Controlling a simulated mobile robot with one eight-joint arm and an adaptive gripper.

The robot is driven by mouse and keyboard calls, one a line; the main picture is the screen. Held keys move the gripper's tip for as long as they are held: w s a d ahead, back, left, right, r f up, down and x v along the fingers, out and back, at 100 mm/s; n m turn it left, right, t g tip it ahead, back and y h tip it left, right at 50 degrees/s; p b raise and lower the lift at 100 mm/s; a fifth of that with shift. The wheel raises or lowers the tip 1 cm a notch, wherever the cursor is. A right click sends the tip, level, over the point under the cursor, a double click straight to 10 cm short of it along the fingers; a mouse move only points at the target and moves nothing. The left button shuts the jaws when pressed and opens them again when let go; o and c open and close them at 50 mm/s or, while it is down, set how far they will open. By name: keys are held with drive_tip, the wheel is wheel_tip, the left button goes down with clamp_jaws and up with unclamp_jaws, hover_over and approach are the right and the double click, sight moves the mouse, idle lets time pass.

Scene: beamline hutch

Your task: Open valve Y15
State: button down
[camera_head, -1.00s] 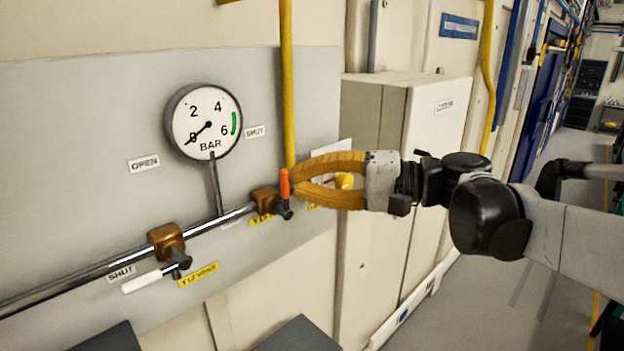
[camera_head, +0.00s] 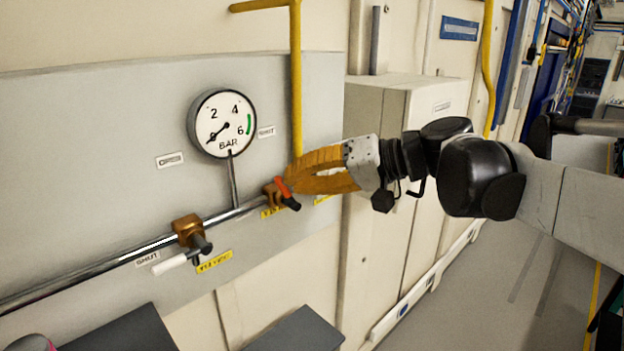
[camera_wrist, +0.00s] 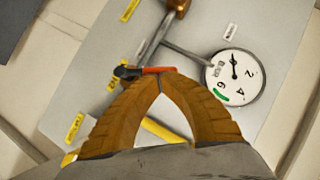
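A brass valve (camera_head: 272,192) with a red-orange lever (camera_head: 283,187) sits on the pipe below the yellow vertical pipe. Its yellow tag (camera_head: 271,212) is too blurred to read fully. The lever leans up and to the left. My gripper (camera_head: 289,186) has its orange fingertips together at the lever, coming from the right. In the wrist view the lever (camera_wrist: 157,70) lies across just beyond the fingertips (camera_wrist: 161,77), seemingly touching them, not clearly between them. A SHUT label (camera_head: 266,132) is right of the gauge, and an OPEN label (camera_head: 170,160) is left of it.
A pressure gauge (camera_head: 222,124) stands above the pipe, needle near 0. A beige cabinet (camera_head: 383,125) stands behind my gripper.

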drive_tip(key=shift+s+a+f+n+t+h, duration=0.2)
drive_tip(key=shift+s+a+n+t+h, duration=0.25)
drive_tip(key=shift+n+h, duration=0.3)
drive_tip(key=shift+s+a+f+n+t+h, duration=0.2)
drive_tip(key=shift+s+a+n+t+h, duration=0.2)
drive_tip(key=shift+n+h, duration=0.3)
drive_tip(key=shift+s+a+f+n+t+h, duration=0.3)
drive_tip(key=shift+f+n+t+h, duration=0.1)
drive_tip(key=shift+n+t+h, duration=0.15)
drive_tip(key=shift+s+a+f+n+t+h, duration=0.2)
drive_tip(key=shift+s+f+n+t+h, duration=0.15)
drive_tip(key=shift+n, duration=0.25)
drive_tip(key=shift+r, duration=0.1)
drive_tip(key=shift+r+p, duration=0.55)
drive_tip(key=shift+r, duration=0.15)
